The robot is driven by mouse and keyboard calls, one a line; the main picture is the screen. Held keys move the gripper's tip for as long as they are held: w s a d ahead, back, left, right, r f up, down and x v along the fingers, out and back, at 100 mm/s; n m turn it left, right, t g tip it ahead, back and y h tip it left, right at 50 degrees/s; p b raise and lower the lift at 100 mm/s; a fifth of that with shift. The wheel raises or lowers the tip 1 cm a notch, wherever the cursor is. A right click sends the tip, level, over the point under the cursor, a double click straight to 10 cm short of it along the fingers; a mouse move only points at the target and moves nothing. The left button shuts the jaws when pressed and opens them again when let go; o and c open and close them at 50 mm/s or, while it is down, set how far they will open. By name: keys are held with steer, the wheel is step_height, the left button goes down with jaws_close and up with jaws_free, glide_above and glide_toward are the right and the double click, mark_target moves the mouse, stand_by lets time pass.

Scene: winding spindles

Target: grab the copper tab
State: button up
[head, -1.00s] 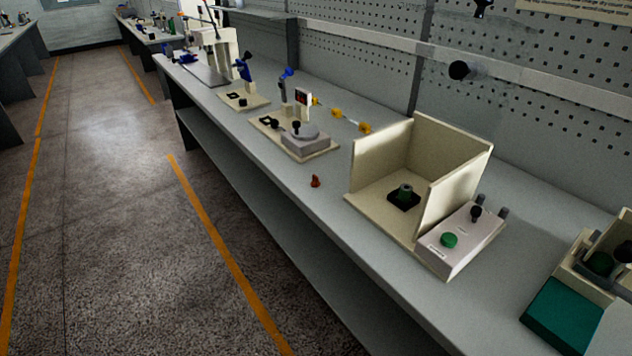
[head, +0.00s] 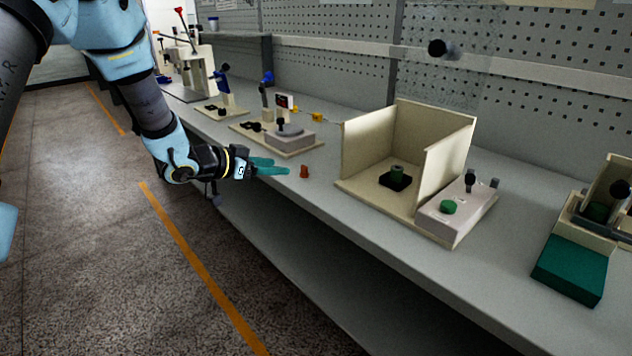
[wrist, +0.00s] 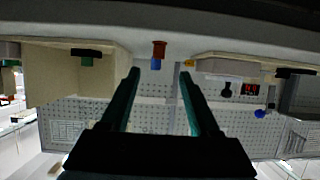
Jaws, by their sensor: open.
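The copper tab (head: 304,171) is a small reddish-brown piece standing near the front edge of the grey bench. My gripper (head: 281,167) is just left of it in the head view, its teal fingers pointing toward it, with a small gap between. In the wrist view, which looks upside down, the tab (wrist: 159,48) shows beyond the two open fingertips (wrist: 160,74), roughly centred between them. A small blue patch shows next to it there; I cannot tell what it is. Nothing is between the fingers.
A cream open-sided box (head: 374,188) stands right of the tab, with a control box (head: 455,215) beside it. A teal block (head: 571,268) is far right. The aisle (head: 95,260) is clear.

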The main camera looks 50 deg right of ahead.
mark_target(303, 168)
steer(key=x, duration=0.3)
steer(key=p+x, duration=0.1)
steer(key=x, duration=0.1)
steer(key=shift+s+r, duration=0.1)
steer(key=shift+s, duration=0.15)
steer(key=shift+p+x, duration=1.1)
steer(key=shift+x, duration=1.85)
steer(key=shift+w, duration=0.2)
jaws_close()
